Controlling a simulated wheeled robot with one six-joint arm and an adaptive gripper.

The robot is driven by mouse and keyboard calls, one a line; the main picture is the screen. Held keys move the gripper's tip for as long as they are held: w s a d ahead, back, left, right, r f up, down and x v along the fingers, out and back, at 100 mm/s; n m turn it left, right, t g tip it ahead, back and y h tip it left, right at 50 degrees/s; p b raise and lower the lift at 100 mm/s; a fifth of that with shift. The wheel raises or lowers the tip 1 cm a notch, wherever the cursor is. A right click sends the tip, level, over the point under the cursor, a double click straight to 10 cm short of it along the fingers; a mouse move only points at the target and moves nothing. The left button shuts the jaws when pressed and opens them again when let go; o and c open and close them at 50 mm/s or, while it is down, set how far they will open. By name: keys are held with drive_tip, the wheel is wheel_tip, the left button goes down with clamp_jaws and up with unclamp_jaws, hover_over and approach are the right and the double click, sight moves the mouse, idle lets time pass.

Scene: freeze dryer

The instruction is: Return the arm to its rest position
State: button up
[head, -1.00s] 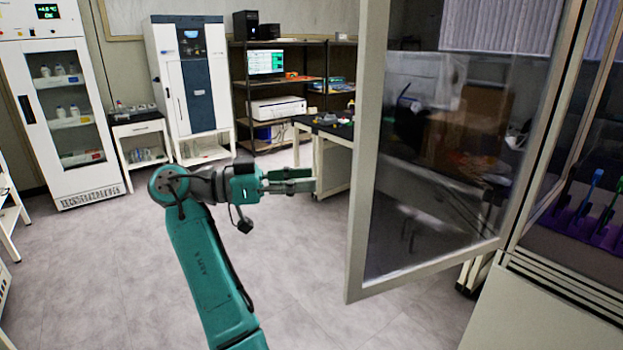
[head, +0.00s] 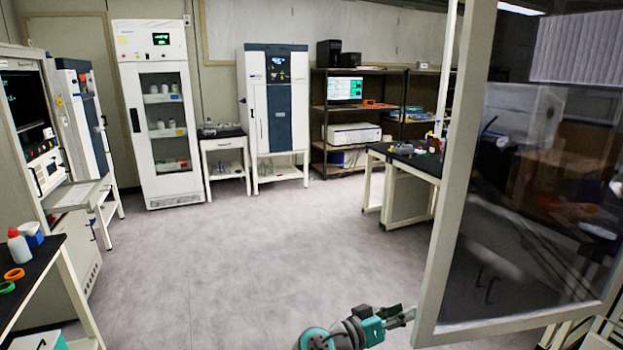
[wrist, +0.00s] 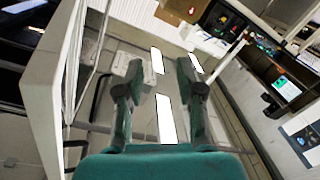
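My teal arm shows only at the bottom edge of the head view, with most of it out of the picture. My gripper (head: 405,314) points right, close to the frame of the open glass door (head: 437,235) in the picture; I cannot tell the exact gap. In the wrist view my gripper (wrist: 160,75) has its two dark fingers apart with nothing between them. The door frame (wrist: 42,115) fills the left side of the wrist view, beside the fingers.
The middle of the floor (head: 260,250) is clear. A dark-topped bench (head: 410,165) stands behind the door. White cabinets (head: 160,110) and a shelf rack (head: 365,105) line the back. A black-topped table (head: 45,265) with a bottle and rings stands at left.

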drive_tip(key=s+d+f+n+t+y, duration=0.1)
drive_tip(key=s+f+n+t+y, duration=0.3)
drive_tip(key=f, duration=0.6)
drive_tip(key=s+d+f+n+y, duration=0.25)
drive_tip(key=s+f, duration=0.35)
drive_tip(key=f, duration=0.4)
drive_tip(key=s+a+f+n+y, duration=0.1)
drive_tip(key=s+f+n+y, duration=0.2)
drive_tip(key=s, duration=0.5)
drive_tip(key=s+a+f+y, duration=0.1)
drive_tip(key=s+f+y, duration=0.1)
drive_tip(key=s+f, duration=0.45)
drive_tip(key=s+a+r+y, duration=0.2)
drive_tip(key=s, duration=0.8)
drive_tip(key=s+a+r+m+t+y, duration=0.1)
drive_tip(key=s+r+m+t+y, duration=0.1)
drive_tip(key=s+r, duration=1.5)
drive_tip(key=shift+s+t, duration=0.5)
drive_tip(key=shift+s, duration=0.6)
drive_tip(key=shift+a+m, duration=0.1)
drive_tip(key=shift+m, duration=0.15)
